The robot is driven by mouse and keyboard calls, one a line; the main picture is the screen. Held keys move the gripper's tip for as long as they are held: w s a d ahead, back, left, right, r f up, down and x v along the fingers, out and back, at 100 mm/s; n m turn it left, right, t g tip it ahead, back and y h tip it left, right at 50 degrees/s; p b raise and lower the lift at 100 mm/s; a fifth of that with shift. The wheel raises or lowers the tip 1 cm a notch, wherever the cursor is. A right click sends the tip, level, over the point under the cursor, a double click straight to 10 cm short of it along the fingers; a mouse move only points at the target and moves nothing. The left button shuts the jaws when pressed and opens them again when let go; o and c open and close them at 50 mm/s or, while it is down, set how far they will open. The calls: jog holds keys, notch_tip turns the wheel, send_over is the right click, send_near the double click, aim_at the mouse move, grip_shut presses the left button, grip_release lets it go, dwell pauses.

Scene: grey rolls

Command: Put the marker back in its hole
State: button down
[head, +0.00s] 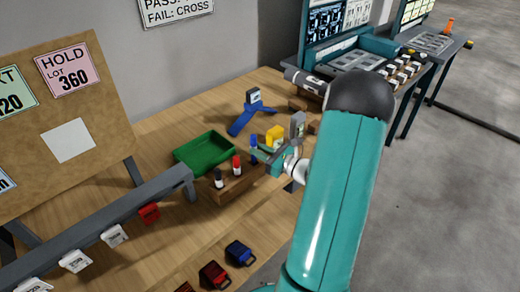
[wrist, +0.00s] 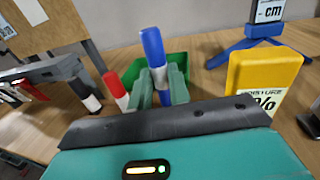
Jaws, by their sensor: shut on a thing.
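My gripper (head: 262,153) is shut on the blue marker (head: 253,142), which stands about upright. In the wrist view the blue marker (wrist: 153,48) rises between the two green fingers (wrist: 160,86). The wooden marker block (head: 234,190) is on the table, with a black marker (head: 219,179) and a red marker (head: 237,165) standing in it. The blue marker is at the block's right end, beside the red one. Its lower end is hidden, so I cannot tell whether it is in a hole. The wrist view also shows the red (wrist: 114,90) and black (wrist: 84,93) markers.
A green tray (head: 205,152) lies behind the block. A yellow meter (head: 275,135) stands near my gripper, also in the wrist view (wrist: 262,75). A blue stand (head: 248,112) is farther back. A grey rail (head: 110,225) with tags is at left. Red and blue items (head: 240,252) lie in front.

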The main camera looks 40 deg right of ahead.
aim_at(261, 166)
jog(key=shift+f, duration=2.1)
jog(key=c, duration=1.2)
grip_release()
jog(key=shift+c, duration=0.2)
jog(key=shift+s, duration=0.1)
jog(key=v, duration=1.3)
jog(key=shift+s, duration=0.3)
jog(key=shift+d, duration=0.1)
